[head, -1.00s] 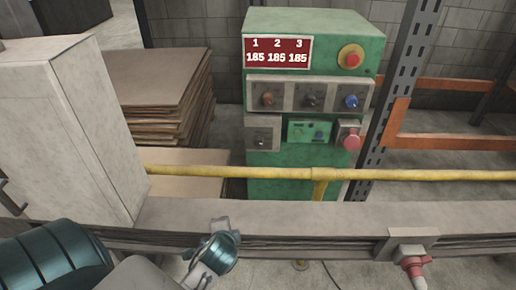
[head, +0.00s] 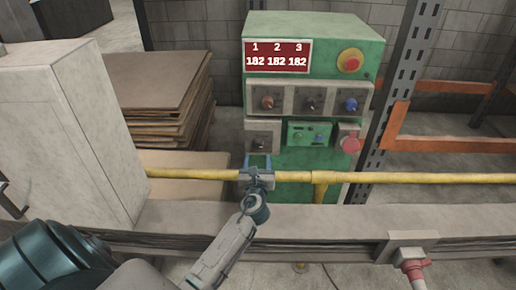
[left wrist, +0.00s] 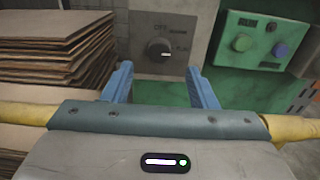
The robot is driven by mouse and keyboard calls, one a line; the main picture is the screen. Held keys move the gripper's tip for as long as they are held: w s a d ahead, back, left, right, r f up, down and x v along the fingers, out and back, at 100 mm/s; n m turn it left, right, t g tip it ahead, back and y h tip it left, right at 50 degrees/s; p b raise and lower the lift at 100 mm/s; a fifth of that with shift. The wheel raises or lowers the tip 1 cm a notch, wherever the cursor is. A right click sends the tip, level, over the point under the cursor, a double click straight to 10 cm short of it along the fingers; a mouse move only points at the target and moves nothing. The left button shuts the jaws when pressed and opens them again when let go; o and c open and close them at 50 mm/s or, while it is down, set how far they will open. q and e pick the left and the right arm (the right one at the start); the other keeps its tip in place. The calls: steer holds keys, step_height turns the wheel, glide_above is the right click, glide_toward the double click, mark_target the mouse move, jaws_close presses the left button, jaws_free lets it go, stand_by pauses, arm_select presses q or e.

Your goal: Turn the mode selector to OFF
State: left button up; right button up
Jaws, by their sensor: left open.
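The mode selector is a round black knob (left wrist: 158,48) on a grey plate, between my fingers as the left wrist view shows it. Its pale pointer mark points to the right; small lettering above it seems to read OFF, and more lettering at its right is unclear. In the head view the selector plate (head: 263,135) is at the lower left of the green cabinet. My left gripper (head: 258,161) is open and empty, just below the plate. Its two blue fingers (left wrist: 159,72) reach toward the knob but appear short of it. My right gripper is out of view.
The green cabinet (head: 300,22) has a red display, a red emergency button (head: 350,62), a row of three knobs and a red plug (head: 350,144). A yellow rail (head: 400,178) crosses in front, with my left gripper over it. Cardboard stacks (head: 150,80) stand left.

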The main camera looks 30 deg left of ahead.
mark_target(258, 146)
arm_select(q)
steer(key=x, duration=0.7)
steer(key=shift+a, duration=0.1)
steer(key=c, duration=1)
